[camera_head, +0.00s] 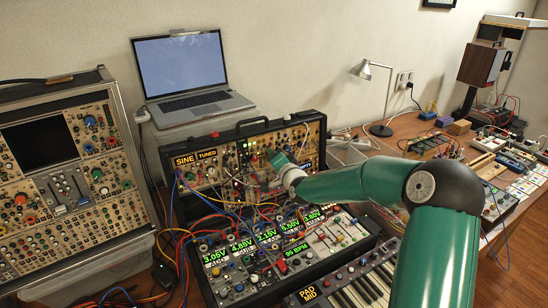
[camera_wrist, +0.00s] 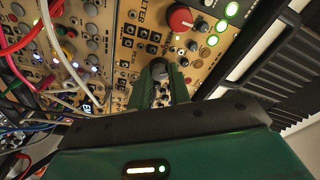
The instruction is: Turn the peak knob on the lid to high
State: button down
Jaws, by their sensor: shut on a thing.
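The lid (camera_head: 215,178) of the middle case stands upright, with a tan panel full of knobs, jacks, lights and the displays SINE and TUNED. My gripper (camera_head: 281,163) is at the right part of this panel. In the wrist view my gripper (camera_wrist: 160,76) has its green fingers closed around a small dark-and-grey knob (camera_wrist: 159,67) on the panel. I take it for the peak knob, but its label is not readable. The fingers hide its sides, and I cannot tell where it points. In the head view my gripper hides it.
A red knob (camera_wrist: 181,17) and lit green buttons (camera_wrist: 221,26) sit close by. Patch cables (camera_wrist: 62,45) hang at the left of the wrist view. A lower case (camera_head: 284,257) and a keyboard (camera_head: 362,292) lie in front. A laptop (camera_head: 190,75) stands behind.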

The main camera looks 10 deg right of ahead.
jog(key=m, duration=0.6)
jog(key=shift+a+g+h, duration=0.15)
jog(key=shift+g+h, duration=0.15)
dwell(0.3)
jog(key=c, duration=1.3)
grip_release()
jog(key=shift+s, duration=0.1)
jog(key=v, duration=1.3)
jog(key=shift+s, duration=0.3)
